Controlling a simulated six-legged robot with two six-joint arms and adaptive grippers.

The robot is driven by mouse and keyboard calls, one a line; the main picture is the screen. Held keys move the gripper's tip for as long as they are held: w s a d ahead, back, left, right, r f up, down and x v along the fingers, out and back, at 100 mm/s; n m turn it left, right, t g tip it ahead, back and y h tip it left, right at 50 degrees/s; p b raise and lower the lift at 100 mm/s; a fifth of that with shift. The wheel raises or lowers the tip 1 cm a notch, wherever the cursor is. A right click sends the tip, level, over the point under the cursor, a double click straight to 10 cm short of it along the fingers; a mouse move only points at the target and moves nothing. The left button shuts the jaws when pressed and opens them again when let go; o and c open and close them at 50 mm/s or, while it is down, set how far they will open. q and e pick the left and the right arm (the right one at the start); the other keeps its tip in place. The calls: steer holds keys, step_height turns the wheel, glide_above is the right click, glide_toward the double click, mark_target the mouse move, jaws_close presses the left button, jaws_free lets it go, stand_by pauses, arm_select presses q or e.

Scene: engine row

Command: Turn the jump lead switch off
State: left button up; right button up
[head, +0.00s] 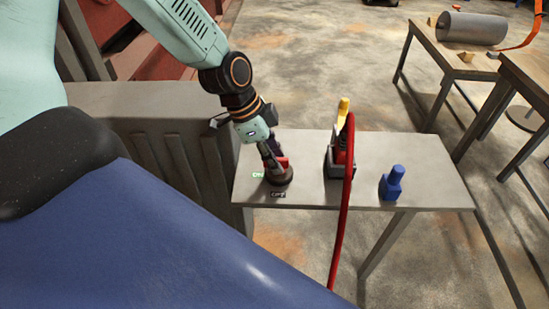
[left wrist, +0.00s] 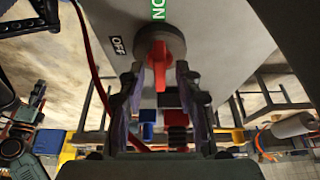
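The jump lead switch (head: 281,180) is a dark round base with a red handle, at the left end of the grey table. In the left wrist view its red handle (left wrist: 159,62) stands out from the round base (left wrist: 176,38). A green ON label (head: 257,175) lies left of it and a black OFF label (head: 278,194) lies on its near side. My left gripper (head: 272,155) is down at the switch. In the left wrist view its fingers (left wrist: 160,72) stand apart, one on each side of the handle, with narrow gaps. My right gripper is not in view.
A red cable (head: 345,215) runs from a red-and-grey holder (head: 334,165) beside the switch. A blue block-shaped object (head: 392,184) stands farther right on the table (head: 430,185). Another table at the upper right bears a grey cylinder (head: 471,28). A grey panelled wall stands left of the table.

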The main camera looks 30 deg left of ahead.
arm_select(q)
steer(key=shift+c, duration=0.4)
steer(key=shift+c, duration=0.8)
jaws_close()
